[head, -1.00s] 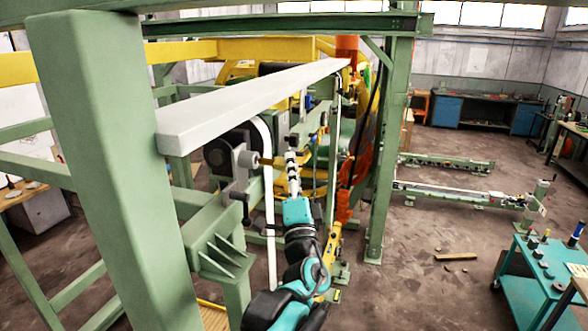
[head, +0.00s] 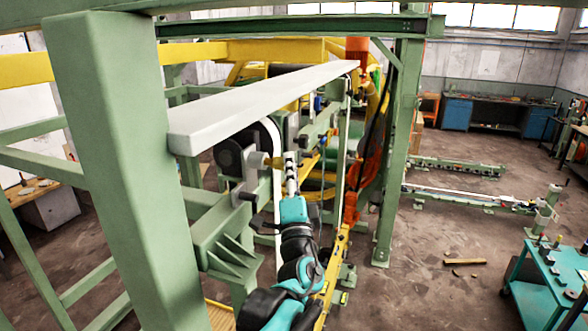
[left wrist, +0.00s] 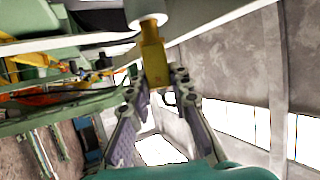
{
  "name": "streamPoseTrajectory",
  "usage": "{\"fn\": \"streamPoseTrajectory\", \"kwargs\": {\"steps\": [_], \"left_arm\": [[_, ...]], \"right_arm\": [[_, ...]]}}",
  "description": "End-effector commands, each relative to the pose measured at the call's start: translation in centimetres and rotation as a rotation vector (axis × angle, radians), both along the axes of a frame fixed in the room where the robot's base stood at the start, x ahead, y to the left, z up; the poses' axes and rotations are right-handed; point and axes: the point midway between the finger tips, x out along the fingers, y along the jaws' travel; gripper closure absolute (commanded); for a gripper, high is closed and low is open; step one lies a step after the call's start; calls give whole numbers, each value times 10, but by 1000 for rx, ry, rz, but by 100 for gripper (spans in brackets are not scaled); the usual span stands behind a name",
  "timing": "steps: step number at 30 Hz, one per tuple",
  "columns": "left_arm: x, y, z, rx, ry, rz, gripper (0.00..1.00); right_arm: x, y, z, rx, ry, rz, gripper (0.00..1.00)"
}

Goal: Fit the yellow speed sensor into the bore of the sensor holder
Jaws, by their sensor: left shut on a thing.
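The yellow speed sensor (left wrist: 153,58) is gripped between the fingers of my left gripper (left wrist: 157,82) in the left wrist view. Its far end meets the pale round mouth of the sensor holder (left wrist: 146,14). It looks lined up and at least touching; how deep it sits in the bore is hidden. In the head view my left gripper (head: 290,163) is to the right of the grey sensor holder (head: 254,162), with the yellow sensor (head: 273,162) spanning between them. My right gripper is in neither view.
A green post (head: 115,165) and a long pale beam (head: 270,95) stand close to the left of my arm. A green bracketed frame (head: 222,235) lies below the holder. A teal trolley (head: 545,275) is at the right; the floor between is mostly open.

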Motion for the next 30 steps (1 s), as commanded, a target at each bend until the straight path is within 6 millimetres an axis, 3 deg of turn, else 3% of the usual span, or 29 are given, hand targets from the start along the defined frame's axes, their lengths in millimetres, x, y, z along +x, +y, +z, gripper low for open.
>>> {"fn": "streamPoseTrajectory", "kwargs": {"steps": [21,22,24,30], "left_arm": [[5,17,0,0,0,0,100],[5,17,0,0,0,0,73],[5,17,0,0,0,0,56],[5,16,0,0,0,0,56]], "right_arm": [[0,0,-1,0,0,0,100],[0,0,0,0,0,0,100],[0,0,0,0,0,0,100],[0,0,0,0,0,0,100]]}}
